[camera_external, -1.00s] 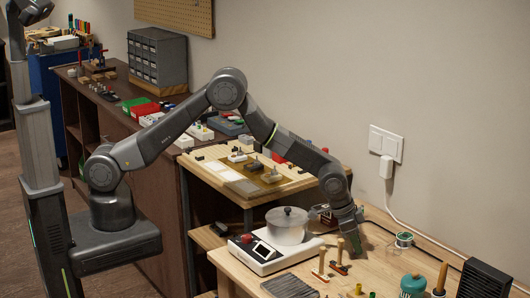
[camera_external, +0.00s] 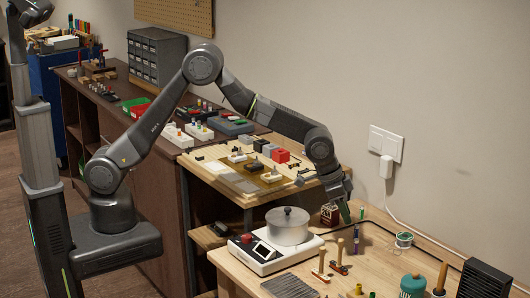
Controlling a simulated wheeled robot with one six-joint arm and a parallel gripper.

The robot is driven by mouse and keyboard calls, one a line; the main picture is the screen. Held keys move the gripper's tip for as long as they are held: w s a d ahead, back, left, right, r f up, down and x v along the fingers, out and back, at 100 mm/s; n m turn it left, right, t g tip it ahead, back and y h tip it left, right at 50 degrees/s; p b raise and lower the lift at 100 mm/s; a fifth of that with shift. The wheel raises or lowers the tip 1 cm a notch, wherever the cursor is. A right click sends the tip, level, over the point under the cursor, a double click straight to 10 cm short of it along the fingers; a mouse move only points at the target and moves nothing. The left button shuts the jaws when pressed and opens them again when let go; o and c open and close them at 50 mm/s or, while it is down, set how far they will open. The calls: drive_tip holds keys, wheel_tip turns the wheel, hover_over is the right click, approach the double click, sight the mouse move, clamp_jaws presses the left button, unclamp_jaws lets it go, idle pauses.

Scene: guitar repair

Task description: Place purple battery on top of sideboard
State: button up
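My gripper (camera_external: 344,210) hangs over the wooden workbench (camera_external: 385,270), near the back by the wall. Its fingers are small and dark here, and I cannot tell whether they are open or shut, or whether they hold anything. I cannot make out the purple battery with certainty. A small dark bluish upright item (camera_external: 356,239) stands on the bench just below and right of my gripper; its identity is unclear. The sideboard (camera_external: 152,147) is the long dark-brown cabinet along the wall at the left, far from my gripper.
A white scale (camera_external: 262,255) with a lidded pot (camera_external: 287,228) stands left of my gripper. A dark-red box (camera_external: 329,216) is close beside it. A raised light-wood board (camera_external: 205,168) lies between bench and sideboard. The sideboard top carries a grey drawer cabinet (camera_external: 157,60) and several small items.

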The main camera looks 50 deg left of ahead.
drive_tip(key=shift+o, duration=0.5)
drive_tip(key=shift+v, duration=0.8)
